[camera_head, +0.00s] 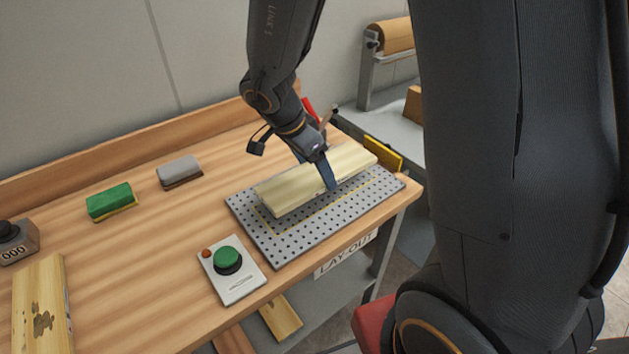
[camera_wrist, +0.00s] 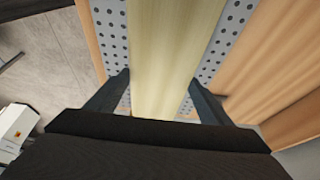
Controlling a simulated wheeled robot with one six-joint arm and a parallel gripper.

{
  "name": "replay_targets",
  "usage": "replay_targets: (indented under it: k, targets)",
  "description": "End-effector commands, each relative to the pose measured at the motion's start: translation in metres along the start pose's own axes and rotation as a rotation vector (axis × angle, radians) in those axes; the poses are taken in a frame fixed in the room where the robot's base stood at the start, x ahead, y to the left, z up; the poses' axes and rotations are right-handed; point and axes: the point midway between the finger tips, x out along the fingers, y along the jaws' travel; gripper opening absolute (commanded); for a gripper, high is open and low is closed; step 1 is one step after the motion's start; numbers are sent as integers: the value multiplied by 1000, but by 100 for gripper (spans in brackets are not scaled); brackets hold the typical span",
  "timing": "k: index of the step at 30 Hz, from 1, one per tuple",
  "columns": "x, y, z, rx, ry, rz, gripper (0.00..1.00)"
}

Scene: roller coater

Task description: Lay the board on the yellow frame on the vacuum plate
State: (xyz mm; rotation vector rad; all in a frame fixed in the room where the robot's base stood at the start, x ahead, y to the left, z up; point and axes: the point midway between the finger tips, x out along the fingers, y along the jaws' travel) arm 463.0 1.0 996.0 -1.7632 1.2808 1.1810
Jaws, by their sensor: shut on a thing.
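The pale wooden board (camera_head: 285,191) is between the fingers of my gripper (camera_head: 328,180), which is shut on it across its width. The board is over the grey perforated vacuum plate (camera_head: 282,250), roughly lengthwise along it. The yellow frame (camera_head: 262,221) is a thin outline on the plate; its left and front lines show, and the board hides much of the rest. Whether the board touches the plate or hangs just above it I cannot tell. In the wrist view the board (camera_wrist: 160,45) runs away between the fingers, with plate holes on both sides.
A control box with a green button (camera_head: 229,261) stands left of the plate's front. A green block (camera_head: 111,202) and a grey block (camera_head: 180,172) lie further left. Another board (camera_head: 40,305) lies at the bench's left front. A yellow piece (camera_head: 383,153) stands at the plate's right back.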

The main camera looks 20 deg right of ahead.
Motion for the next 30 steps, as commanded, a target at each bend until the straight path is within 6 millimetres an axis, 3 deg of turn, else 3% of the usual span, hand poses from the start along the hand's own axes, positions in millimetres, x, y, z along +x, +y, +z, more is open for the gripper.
replay_targets:
  k: [12,23,24,27,30]
  targets:
    - [40,0,16,2,0,1,46]
    - [43,0,17,2,0,0,46]
    - [43,0,17,2,-1,0,76]
    - [43,0,17,2,0,-1,92]
    - [43,0,17,2,0,-1,93]
